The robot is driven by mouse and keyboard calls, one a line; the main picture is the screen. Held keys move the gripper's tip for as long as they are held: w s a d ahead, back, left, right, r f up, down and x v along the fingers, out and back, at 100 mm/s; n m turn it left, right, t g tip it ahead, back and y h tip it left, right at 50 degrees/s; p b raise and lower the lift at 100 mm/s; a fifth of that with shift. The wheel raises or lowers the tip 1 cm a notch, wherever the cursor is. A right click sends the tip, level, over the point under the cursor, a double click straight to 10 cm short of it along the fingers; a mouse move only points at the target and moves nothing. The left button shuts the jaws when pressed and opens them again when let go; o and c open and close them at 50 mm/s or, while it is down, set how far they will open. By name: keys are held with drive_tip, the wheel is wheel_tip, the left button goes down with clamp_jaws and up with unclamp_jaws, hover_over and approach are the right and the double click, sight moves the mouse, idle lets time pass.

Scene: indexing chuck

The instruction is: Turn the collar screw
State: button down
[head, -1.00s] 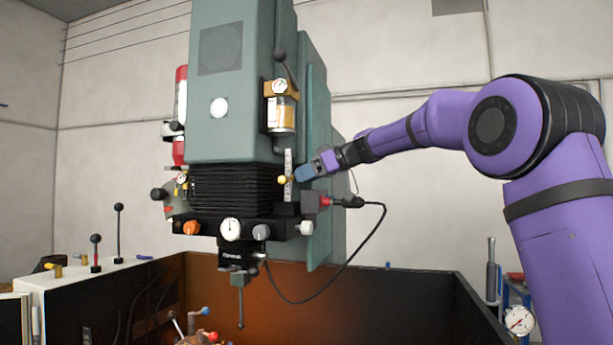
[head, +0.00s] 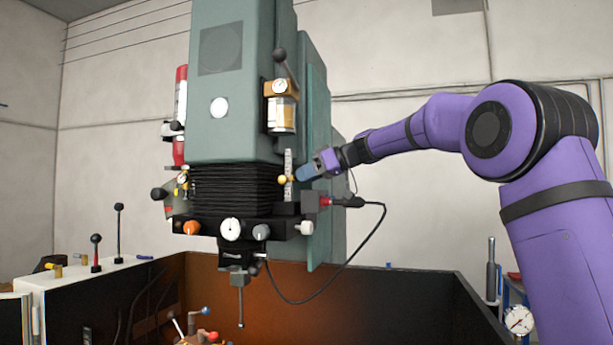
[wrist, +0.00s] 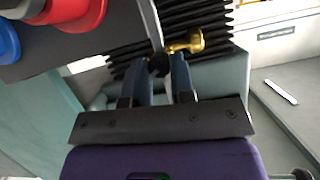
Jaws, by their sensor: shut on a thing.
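A small dark round knob (wrist: 158,65), which I take to be the collar screw, sits between the tips of my gripper (wrist: 162,68) in the wrist view. The two blue fingers are shut on it. A brass piece (wrist: 187,42) lies just beyond the fingertips. In the head view my gripper (head: 302,174) reaches in from the right, against the upright scale bar (head: 288,163). A yellow knob (head: 283,180) shows on the left side of that bar. The fingers hide the dark knob in the head view.
The green machine head (head: 235,100) and black bellows (head: 235,188) stand left of my gripper. A red plug with a black cable (head: 375,225) hangs just below it. A glass-bowled unit (head: 281,115) is above.

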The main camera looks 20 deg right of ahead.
drive_tip(key=m+g, duration=0.1)
drive_tip(key=m+g+y, duration=0.1)
drive_tip(key=m, duration=0.1)
drive_tip(key=shift+w+d+f+y, duration=0.1)
drive_tip(key=shift+w+d+y, duration=0.1)
drive_tip(key=shift+y, duration=0.1)
drive_tip(key=shift+w+m+g+y, duration=0.1)
drive_tip(key=shift+m+g+y, duration=0.55)
drive_tip(key=shift+m, duration=1.15)
drive_tip(key=c, duration=1)
unclamp_jaws()
drive_tip(key=shift+f, duration=0.1)
drive_tip(key=shift+t, duration=0.25)
